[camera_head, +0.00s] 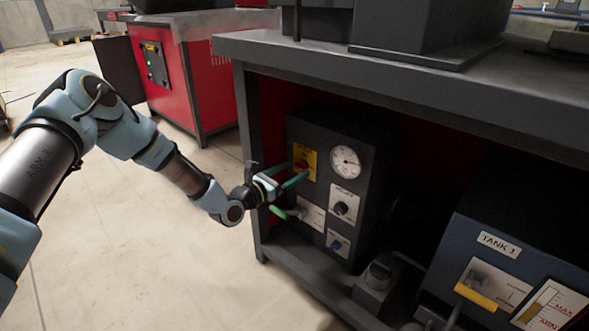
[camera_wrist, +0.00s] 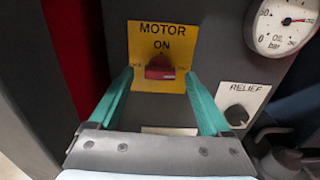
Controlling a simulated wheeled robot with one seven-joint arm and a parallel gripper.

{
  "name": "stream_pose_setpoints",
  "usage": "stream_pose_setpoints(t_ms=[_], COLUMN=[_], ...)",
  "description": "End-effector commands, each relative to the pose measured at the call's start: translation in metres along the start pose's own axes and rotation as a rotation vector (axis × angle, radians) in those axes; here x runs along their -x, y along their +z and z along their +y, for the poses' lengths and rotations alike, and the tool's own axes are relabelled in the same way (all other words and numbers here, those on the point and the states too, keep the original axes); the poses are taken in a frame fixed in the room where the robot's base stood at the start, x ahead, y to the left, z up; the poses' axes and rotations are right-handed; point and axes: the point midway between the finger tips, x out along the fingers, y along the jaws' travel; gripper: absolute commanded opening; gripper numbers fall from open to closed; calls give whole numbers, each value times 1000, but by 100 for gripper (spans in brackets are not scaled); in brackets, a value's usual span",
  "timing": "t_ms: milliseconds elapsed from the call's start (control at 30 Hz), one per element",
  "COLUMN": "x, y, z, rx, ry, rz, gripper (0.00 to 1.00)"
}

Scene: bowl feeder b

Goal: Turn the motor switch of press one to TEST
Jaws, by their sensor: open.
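The motor switch is a red knob (camera_wrist: 160,70) on a yellow plate (camera_wrist: 178,38) marked MOTOR, with ON above the knob. The smaller side labels are too small to read, and I cannot tell surely which mark the knob points at. In the head view the yellow plate (camera_head: 311,158) is at the upper left of a dark control box (camera_head: 325,132) under a bench. My gripper (camera_wrist: 160,78) is open, with one teal finger to each side of the red knob. In the head view my gripper (camera_head: 297,169) reaches to the plate from the left.
A pressure gauge (camera_head: 346,162) and a RELIEF knob (camera_head: 341,208) are right of the switch. A green-gripped lever (camera_head: 280,212) is below my gripper. The bench top (camera_head: 400,65) overhangs the box. The TANK 1 unit (camera_head: 498,243) stands at right; open floor lies left.

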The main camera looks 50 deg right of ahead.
Motion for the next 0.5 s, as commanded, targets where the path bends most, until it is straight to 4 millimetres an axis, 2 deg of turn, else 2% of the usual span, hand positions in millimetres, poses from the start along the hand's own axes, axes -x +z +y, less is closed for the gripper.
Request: stream_pose_setpoints(t_ms=[300, 500], x=[63, 88], y=[2, 1], z=[1, 1], rx=[2, 0], ry=[3, 2], rz=[3, 1], gripper=[82, 82])
